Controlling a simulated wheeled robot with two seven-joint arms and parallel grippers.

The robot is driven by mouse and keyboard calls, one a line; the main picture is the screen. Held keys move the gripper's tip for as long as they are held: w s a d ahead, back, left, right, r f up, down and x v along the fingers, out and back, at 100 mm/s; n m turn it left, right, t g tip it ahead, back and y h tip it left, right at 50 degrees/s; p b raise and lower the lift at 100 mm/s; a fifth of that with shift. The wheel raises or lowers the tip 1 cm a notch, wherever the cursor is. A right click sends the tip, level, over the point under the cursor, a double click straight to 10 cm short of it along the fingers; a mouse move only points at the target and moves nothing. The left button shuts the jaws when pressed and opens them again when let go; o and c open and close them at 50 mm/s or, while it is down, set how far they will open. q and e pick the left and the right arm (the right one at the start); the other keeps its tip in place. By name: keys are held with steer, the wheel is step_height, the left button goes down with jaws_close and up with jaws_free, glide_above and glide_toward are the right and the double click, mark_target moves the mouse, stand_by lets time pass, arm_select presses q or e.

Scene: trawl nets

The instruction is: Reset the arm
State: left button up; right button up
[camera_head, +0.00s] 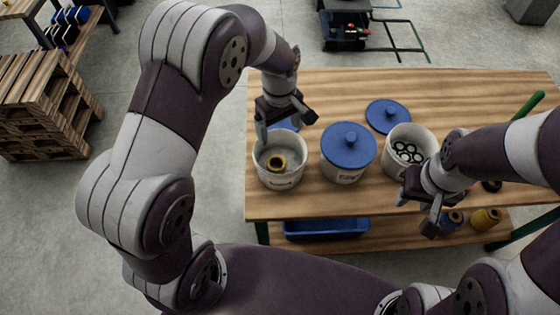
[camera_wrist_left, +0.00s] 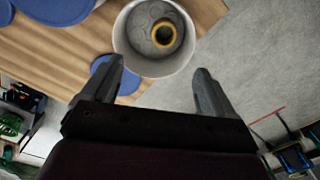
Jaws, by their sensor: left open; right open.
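My left gripper (camera_head: 283,128) is open and empty, above the back edge of a white tub on the left of the table. In the left wrist view its two fingers (camera_wrist_left: 158,92) are spread apart below the tub (camera_wrist_left: 122,41). That tub, which in the head view (camera_head: 262,181) has no lid on, holds a yellow ring-shaped piece (camera_head: 276,163). My right gripper (camera_head: 421,208) is open near the table's front edge, in front of another open white tub (camera_head: 392,168). No object shows between its fingers.
The wooden table (camera_head: 320,95) also holds a middle tub with a blue lid (camera_head: 348,146). A loose blue lid (camera_head: 388,116) lies behind. A blue tray (camera_head: 327,228) and yellow spools (camera_head: 485,219) sit on the lower shelf. The table's back left is mostly clear.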

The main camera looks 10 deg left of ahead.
arm_select(q)
step_height(320, 180, up, 3)
steer(key=shift+r, duration=0.1)
stand_by(0.5)
steer(key=s+a+m, duration=0.3)
steer(key=s+m, duration=0.1)
steer(key=s, duration=0.3)
steer(key=s+a+m+t, duration=0.1)
steer(key=s+a+m, duration=0.2)
steer(key=s+m, duration=0.2)
steer(key=shift+s+r, duration=0.45)
steer(key=shift+s, duration=0.4)
